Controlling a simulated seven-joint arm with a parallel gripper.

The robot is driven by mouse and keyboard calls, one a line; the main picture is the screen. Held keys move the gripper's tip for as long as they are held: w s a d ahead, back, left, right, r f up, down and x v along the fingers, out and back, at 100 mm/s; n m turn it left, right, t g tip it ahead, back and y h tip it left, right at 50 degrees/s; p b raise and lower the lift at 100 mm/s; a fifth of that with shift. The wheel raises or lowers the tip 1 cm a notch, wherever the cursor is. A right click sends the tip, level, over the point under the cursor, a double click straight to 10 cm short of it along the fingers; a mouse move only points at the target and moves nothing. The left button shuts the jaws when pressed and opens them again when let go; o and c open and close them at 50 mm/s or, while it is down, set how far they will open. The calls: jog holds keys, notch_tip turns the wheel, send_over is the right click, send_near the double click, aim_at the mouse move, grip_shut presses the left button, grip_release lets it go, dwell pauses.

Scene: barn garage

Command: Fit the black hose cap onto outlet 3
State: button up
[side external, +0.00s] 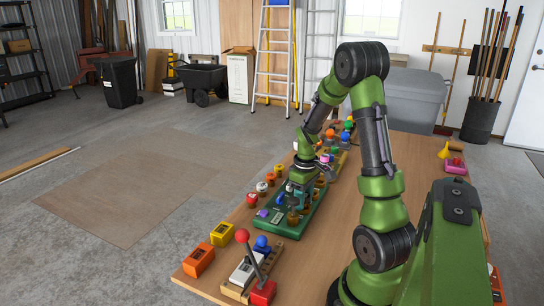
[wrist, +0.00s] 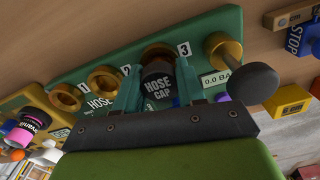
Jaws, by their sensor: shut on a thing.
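The black hose cap (wrist: 158,88), lettered "HOSE CAP", is between the two green fingers of my gripper (wrist: 157,92) in the wrist view. My gripper is shut on it. The cap is in front of or against outlet 3 (wrist: 157,52) on the green panel (wrist: 208,62); I cannot tell whether it is seated. The label "3" shows just right of that outlet. Two brass outlets (wrist: 103,80) and (wrist: 66,97) stand open to the left. In the side view my gripper (side external: 300,187) is over the green panel (side external: 275,222), and the cap cannot be made out.
A brass stem with a black knob (wrist: 253,82) sticks out right of outlet 3, close to my gripper. A red-knobbed lever (side external: 243,237) and orange (side external: 199,259) and yellow (side external: 221,234) boxes stand at the near table end. Small coloured items line the panel's far side.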

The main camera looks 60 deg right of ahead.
jog(key=shift+r, duration=0.2)
jog(key=shift+r, duration=0.55)
jog(key=shift+f, duration=0.75)
dwell(0.7)
jog(key=o, duration=0.8)
notch_tip(320, 180, up, 11)
dwell(0.7)
